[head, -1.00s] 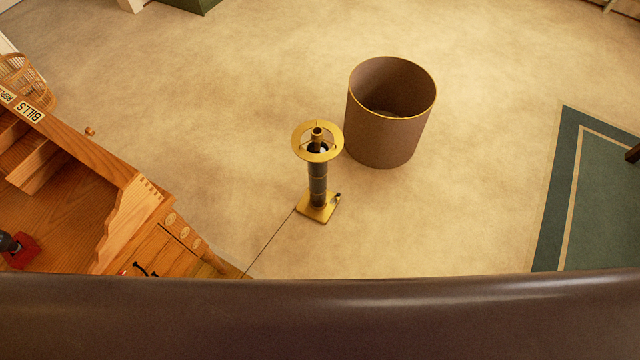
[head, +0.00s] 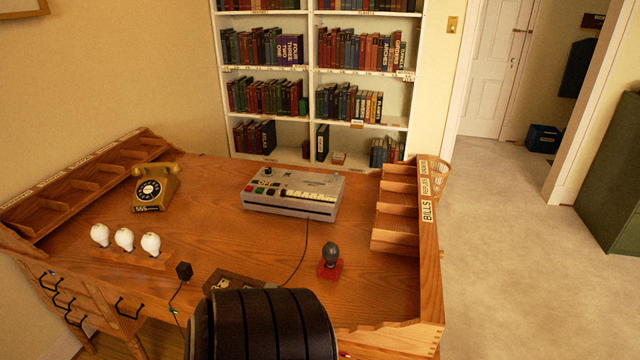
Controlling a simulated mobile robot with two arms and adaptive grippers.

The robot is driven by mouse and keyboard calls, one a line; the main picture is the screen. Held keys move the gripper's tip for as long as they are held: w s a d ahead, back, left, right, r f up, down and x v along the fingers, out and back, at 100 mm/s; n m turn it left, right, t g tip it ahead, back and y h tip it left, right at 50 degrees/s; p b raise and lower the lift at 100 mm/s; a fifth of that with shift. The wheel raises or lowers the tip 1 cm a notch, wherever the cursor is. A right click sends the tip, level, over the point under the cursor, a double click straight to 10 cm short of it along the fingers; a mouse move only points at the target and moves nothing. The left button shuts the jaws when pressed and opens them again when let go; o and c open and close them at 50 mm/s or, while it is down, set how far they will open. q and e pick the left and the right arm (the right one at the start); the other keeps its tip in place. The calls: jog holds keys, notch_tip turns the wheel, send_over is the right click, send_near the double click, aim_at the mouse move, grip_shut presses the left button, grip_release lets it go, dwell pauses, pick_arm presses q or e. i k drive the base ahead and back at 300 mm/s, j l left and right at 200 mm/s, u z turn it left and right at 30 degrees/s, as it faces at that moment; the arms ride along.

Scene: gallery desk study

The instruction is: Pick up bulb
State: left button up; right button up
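Three white bulbs stand in a row on a wooden holder at the desk's left side: a left one (head: 100,235), a middle one (head: 124,239) and a right one (head: 151,244). A dark grey bulb (head: 331,253) stands upright on a small red base (head: 330,270) right of the desk's middle. Neither of my grippers shows in the head view.
The wooden desk (head: 215,225) holds a yellow telephone (head: 156,187), a grey keyed machine (head: 293,192) and a sorter (head: 398,209). A dark ribbed shape (head: 262,325) covers the near edge.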

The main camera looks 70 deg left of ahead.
aim_at(151, 242)
jog(key=u, duration=3.45)
jog(key=i+j+u, duration=0.15)
jog(key=i, duration=0.35)
